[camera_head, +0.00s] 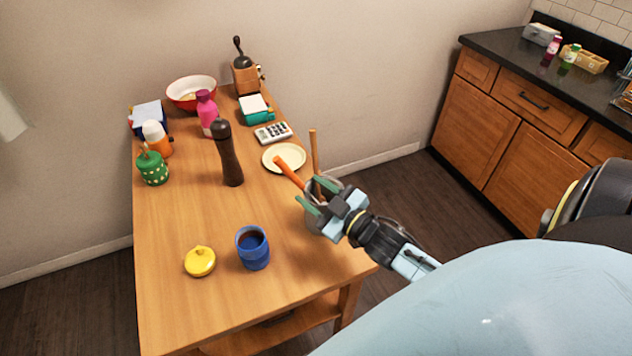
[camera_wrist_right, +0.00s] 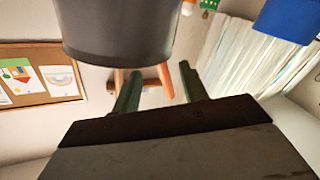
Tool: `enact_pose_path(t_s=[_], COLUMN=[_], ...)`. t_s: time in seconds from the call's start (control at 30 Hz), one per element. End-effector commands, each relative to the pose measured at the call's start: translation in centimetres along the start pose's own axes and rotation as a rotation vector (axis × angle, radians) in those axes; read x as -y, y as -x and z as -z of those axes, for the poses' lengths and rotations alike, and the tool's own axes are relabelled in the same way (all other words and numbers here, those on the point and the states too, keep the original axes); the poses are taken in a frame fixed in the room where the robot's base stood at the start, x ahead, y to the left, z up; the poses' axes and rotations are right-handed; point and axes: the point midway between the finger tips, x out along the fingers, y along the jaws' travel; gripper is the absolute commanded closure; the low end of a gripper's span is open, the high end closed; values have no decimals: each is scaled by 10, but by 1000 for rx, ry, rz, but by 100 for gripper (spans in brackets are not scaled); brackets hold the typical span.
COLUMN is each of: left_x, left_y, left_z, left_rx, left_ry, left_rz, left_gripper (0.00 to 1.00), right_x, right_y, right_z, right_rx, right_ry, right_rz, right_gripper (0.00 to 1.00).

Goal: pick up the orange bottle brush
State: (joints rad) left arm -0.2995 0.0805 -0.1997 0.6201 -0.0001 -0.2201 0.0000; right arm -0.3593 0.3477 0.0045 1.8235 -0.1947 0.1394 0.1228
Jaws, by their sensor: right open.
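The orange bottle brush shows as an orange handle (camera_head: 290,173) leaning up and left out of a grey container (camera_head: 316,218) near the table's right edge. My right gripper (camera_head: 316,195) is open at the container's rim, its green fingers pointing toward the handles. In the right wrist view the orange handle (camera_wrist_right: 165,80) shows between the two open fingers (camera_wrist_right: 160,72), below the dark grey container (camera_wrist_right: 115,35). I cannot tell whether they touch it. The brush's head is hidden. My left gripper is not in view.
A brown wooden handle (camera_head: 314,150) stands up beside the brush. A cream plate (camera_head: 284,158) lies just behind.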

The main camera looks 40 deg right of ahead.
Motion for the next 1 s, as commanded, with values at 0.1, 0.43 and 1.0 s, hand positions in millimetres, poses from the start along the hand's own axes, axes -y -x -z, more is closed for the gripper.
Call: enact_pose_path(t_s=[0.1,0.43,1.0], left_x=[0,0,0], left_y=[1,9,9], left_z=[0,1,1], left_rx=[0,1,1], left_ry=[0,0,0], left_rz=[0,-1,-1], left_gripper=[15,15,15], right_x=[0,1,2], right_y=[-11,-45,-66], right_z=[0,8,6], right_rx=[1,-1,2], right_ry=[-1,-1,-1], right_rz=[-1,-1,0], right_gripper=[57,57,71])
